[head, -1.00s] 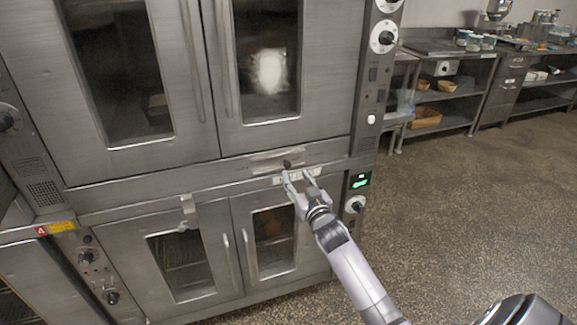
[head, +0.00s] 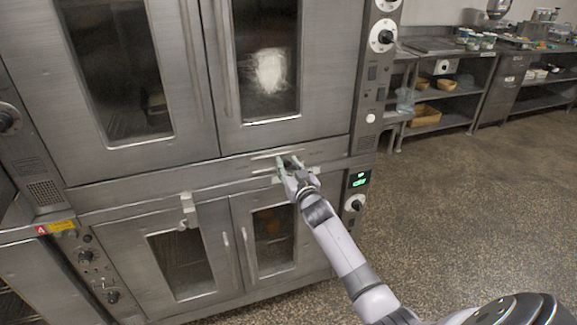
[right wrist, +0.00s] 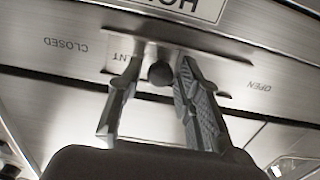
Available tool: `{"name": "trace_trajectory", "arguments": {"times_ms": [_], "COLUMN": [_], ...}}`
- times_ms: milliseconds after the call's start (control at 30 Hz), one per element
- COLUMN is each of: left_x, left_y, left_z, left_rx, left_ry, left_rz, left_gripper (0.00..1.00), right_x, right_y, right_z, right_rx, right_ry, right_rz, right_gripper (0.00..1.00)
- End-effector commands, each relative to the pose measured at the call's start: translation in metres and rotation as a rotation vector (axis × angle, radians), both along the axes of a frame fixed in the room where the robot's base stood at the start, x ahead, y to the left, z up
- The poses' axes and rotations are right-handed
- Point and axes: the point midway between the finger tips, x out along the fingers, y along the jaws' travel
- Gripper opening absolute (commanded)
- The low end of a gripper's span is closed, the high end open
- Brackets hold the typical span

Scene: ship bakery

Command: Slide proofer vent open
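The proofer vent is a slider in a metal strip between the upper and lower doors. Its dark round knob (right wrist: 160,74) shows in the right wrist view, left of the slot's middle. A light plate (right wrist: 123,50) with partly hidden lettering sits beside it. Inverted "CLOSED" (right wrist: 66,46) is at left and "OPEN" (right wrist: 260,86) at right. My right gripper (head: 289,163) is at the vent, and its fingers (right wrist: 159,78) are open, one on each side of the knob. I see slight gaps; contact is not clear. My left gripper is not in view.
The stacked steel proofer (head: 150,175) fills the left. Door handles (head: 226,60) and a latch (head: 188,208) stick out from its front. Control knobs (head: 355,202) line its right edge. Steel shelving (head: 440,125) stands at the back right. The speckled floor (head: 470,210) is clear.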

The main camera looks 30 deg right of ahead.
Motion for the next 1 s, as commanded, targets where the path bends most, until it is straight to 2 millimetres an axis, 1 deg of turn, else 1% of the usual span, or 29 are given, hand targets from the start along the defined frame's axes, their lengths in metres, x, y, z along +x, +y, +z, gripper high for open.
{"name": "trace_trajectory", "arguments": {"times_ms": [33,67,433,900,1000], "left_x": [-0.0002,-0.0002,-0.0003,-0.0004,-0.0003], "left_y": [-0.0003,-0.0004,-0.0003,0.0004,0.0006], "left_z": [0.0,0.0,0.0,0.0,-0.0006], "left_rx": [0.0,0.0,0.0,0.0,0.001], "left_ry": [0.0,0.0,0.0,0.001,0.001], "left_rz": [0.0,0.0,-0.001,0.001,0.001], "left_gripper": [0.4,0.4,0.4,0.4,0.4], "right_x": [-0.0001,-0.0001,-0.0002,-0.0002,0.0007], "right_y": [-0.0001,-0.0001,-0.0001,0.0,0.0039], "right_z": [0.0,0.0,-0.0001,-0.0003,-0.0007], "right_rx": [0.0,0.0,0.0,0.0,0.002], "right_ry": [0.0,0.0,0.0,0.0,0.0], "right_rz": [0.0,0.0,0.0,0.0,0.001], "right_gripper": [0.27,0.25,0.0,0.0,0.0]}}
